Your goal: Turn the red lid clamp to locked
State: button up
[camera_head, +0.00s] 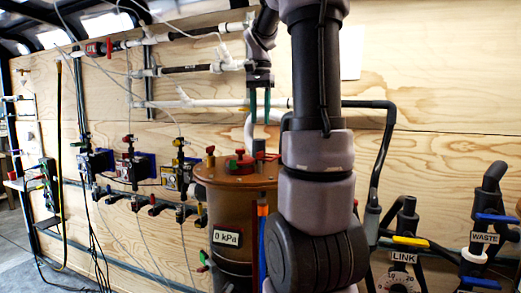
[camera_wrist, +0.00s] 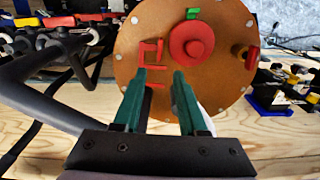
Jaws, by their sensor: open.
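The brown round lid (camera_wrist: 222,72) tops a tank (camera_head: 232,210) with a "0 kPa" label. On the lid, the wrist view shows a round red knob (camera_wrist: 192,40) beside a thin red bracket-shaped piece (camera_wrist: 151,48); I cannot tell which is the clamp. A small green mark (camera_wrist: 192,13) lies beyond the knob. The head view shows red parts (camera_head: 239,159) on the lid too. My gripper (camera_head: 259,116) points down above the lid, open and empty. In the wrist view its green fingers (camera_wrist: 160,78) lie just short of the bracket and knob, apparently apart from them.
Pipes and valves with blue and yellow handles (camera_head: 410,241) stand right of the tank. Several small valve units (camera_head: 97,162) line the plywood wall at left. A white horizontal pipe (camera_head: 215,103) runs behind my gripper. My arm hides part of the tank's right side.

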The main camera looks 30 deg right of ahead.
notch_tip(320, 180, down, 11)
jog(key=shift+r, duration=0.15)
jog(key=shift+c, duration=0.3)
grip_shut()
dwell(1.4)
